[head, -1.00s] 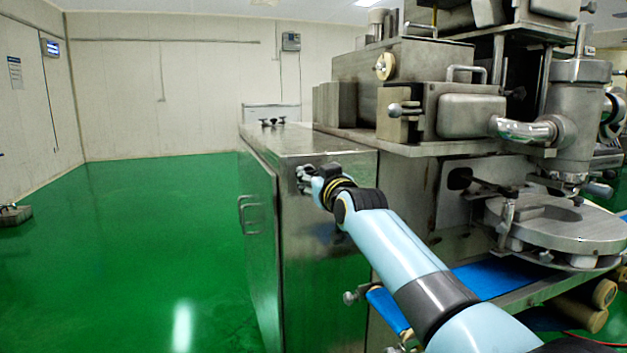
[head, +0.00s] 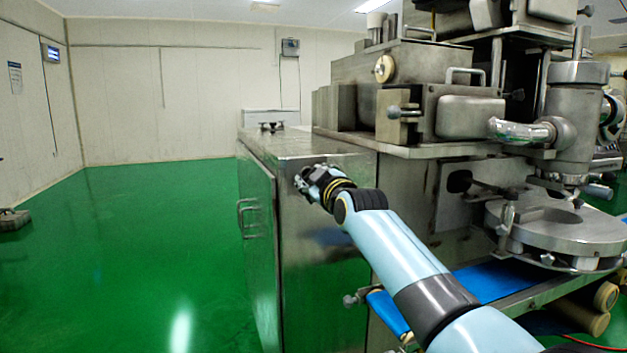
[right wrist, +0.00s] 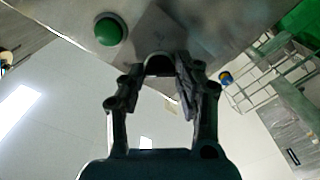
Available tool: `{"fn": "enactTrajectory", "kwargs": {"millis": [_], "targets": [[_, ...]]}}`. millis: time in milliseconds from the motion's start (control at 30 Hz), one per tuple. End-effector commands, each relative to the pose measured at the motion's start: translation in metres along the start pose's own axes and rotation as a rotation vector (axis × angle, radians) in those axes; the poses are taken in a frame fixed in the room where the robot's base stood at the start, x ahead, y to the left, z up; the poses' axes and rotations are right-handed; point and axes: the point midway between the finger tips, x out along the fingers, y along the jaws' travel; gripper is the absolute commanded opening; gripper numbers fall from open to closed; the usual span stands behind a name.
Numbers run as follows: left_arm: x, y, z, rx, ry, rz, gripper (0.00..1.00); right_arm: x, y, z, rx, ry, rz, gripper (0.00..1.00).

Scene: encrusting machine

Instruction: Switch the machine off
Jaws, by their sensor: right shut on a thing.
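The machine (head: 420,95) is a large steel body on the right of the head view, with a steel cabinet (head: 325,240) below. My right gripper (head: 304,180) is at the upper part of the cabinet's near face. In the right wrist view my right gripper (right wrist: 160,75) has its two fingers on either side of a dark rotary knob (right wrist: 159,64) on the steel panel, shut on it. The knob is partly hidden by the fingers, and its pointer setting cannot be read. A round green button (right wrist: 109,30) sits beside it. My left gripper is not in view.
A cabinet door with handles (head: 246,218) faces left. A round steel table (head: 560,228) and blue belt (head: 490,280) lie to the right of my right arm. The green floor (head: 150,240) on the left is mostly clear.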

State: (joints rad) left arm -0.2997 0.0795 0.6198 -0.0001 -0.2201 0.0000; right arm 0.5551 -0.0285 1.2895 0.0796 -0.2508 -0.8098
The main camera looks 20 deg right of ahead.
Motion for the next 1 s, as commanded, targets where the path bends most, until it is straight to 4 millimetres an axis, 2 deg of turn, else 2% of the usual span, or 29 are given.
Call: {"fn": "enactTrajectory", "kwargs": {"millis": [367, 400, 567, 867, 1000], "targets": [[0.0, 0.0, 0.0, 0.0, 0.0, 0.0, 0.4, 0.0, -0.001, 0.001, -0.006, -0.002, -0.002, 0.01], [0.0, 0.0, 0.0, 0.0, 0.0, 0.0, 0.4, 0.0, -0.001, 0.001, -0.006, -0.002, -0.002, 0.34], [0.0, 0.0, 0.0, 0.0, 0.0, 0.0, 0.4, 0.0, -0.001, 0.001, -0.006, -0.002, -0.001, 0.55], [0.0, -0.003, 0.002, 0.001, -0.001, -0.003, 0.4, -0.001, -0.001, 0.0, -0.005, -0.001, -0.001, 0.56], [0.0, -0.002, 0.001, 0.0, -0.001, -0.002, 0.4, -0.013, -0.001, 0.001, -0.005, 0.0, 0.0, 0.56]]}}
